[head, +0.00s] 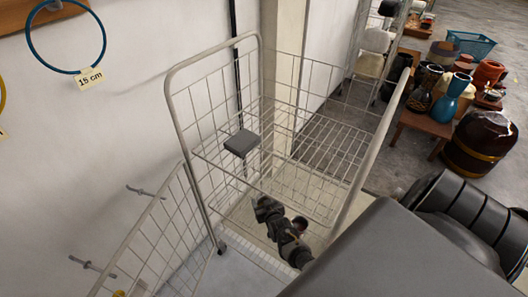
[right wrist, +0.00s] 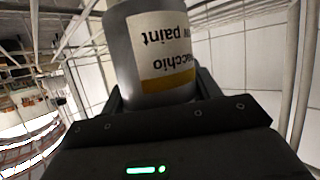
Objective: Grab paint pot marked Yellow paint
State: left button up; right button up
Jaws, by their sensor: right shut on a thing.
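A grey paint pot (right wrist: 152,70) fills the middle of the right wrist view. Its cream label is upside down there, with a yellow band; the readable letters end in "w paint", and the first part of the word is out of sight. My right gripper (right wrist: 160,93) is shut on the pot, with a black finger on either side. In the head view a dark jointed part of mine (head: 280,230) shows inside the lower part of a wire cart; I cannot make out the pot there. My left gripper is not in view.
A wire panel (head: 150,240) leans at lower left. Several drums and vases, including a blue vase (head: 452,98), stand at the right.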

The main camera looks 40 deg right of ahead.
jog(key=s+a+r+p, duration=0.7)
jog(key=s+r+p, duration=0.5)
jog(key=p, duration=0.4)
jog(key=shift+r, duration=0.25)
